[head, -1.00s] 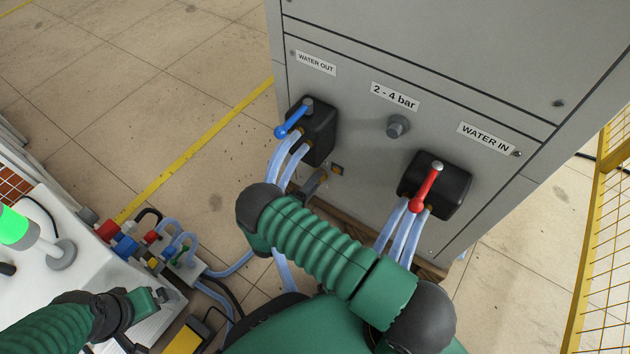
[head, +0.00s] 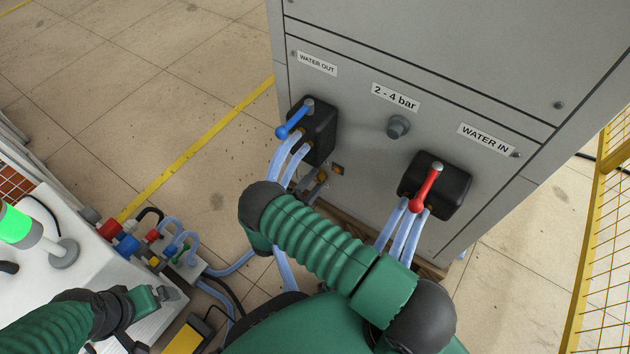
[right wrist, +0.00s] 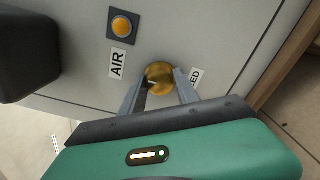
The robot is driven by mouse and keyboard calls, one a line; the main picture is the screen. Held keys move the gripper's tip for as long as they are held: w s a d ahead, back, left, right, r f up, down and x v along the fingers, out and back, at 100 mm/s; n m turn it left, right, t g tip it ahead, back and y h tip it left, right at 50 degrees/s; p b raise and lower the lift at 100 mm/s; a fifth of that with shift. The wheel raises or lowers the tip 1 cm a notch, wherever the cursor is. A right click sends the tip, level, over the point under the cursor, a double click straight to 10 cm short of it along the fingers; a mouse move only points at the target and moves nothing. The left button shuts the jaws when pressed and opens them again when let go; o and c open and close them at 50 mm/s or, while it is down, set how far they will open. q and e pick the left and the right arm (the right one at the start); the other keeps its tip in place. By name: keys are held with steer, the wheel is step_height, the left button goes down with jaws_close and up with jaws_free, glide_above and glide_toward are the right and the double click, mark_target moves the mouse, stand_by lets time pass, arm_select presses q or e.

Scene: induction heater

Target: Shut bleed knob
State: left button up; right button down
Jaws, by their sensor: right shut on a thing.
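The bleed knob (right wrist: 159,74) is a round brass-coloured knob low on the grey cabinet panel, beside the AIR label and a partly hidden label ending in "ED". My right gripper (right wrist: 160,80) is shut on it, with one grey finger on each side. In the head view my right gripper (head: 319,178) is at the panel's lower edge, partly hidden behind my own green arm. My left gripper (head: 165,293) is at lower left, away from the panel, and its jaw state is unclear.
An orange round fitting (right wrist: 122,27) sits near AIR. The blue-handled WATER OUT valve (head: 318,130) and the red-handled WATER IN valve (head: 450,185) stick out with hoses. A grey knob (head: 397,127) sits between them. A yellow mesh fence (head: 603,240) stands at right.

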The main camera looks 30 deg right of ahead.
steer(key=shift+a+f, duration=0.1)
steer(key=c, duration=0.9)
jaws_free()
steer(key=p+v, duration=0.4)
steer(key=v, duration=0.8)
